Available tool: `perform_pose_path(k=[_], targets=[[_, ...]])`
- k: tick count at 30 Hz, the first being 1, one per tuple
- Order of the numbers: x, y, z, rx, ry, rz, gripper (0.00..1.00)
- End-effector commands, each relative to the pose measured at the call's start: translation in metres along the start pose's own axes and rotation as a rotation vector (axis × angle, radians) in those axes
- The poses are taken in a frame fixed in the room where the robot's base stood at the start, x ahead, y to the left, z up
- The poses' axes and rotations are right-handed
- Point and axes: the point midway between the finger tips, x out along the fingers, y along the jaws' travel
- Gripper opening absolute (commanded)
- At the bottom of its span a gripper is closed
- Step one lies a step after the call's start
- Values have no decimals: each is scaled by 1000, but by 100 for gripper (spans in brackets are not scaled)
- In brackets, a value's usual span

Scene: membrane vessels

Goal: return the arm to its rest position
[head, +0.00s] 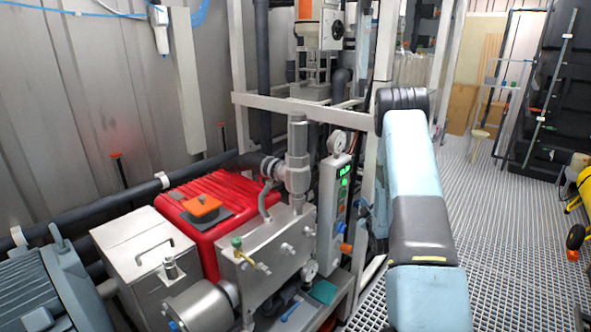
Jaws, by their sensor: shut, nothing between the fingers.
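My arm, in light blue covers with dark joints, rises from the bottom edge right of centre in the head view. It reaches up to a black joint beside the pale frame post. Some light blue shows just left of the arm, low behind it, but I cannot tell what part it is. My gripper is not in view; the far end of the arm is hidden or outside the picture.
Left of my arm stand a control panel with green lights (334,205), a steel manifold block (262,262) and a red housing (190,222). A pale frame post (384,45) is close to the arm. The grating floor (508,235) at right is mostly clear; a yellow-framed object (584,190) stands at its edge.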

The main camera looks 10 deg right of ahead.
Motion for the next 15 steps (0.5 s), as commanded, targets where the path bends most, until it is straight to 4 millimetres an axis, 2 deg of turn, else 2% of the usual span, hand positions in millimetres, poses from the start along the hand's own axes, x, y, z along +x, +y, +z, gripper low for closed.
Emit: perform_pose_path(k=[5,15], targets=[[7,10,-15,14,-14,-15,0],[21,53,-88,104,-134,-114,0]])
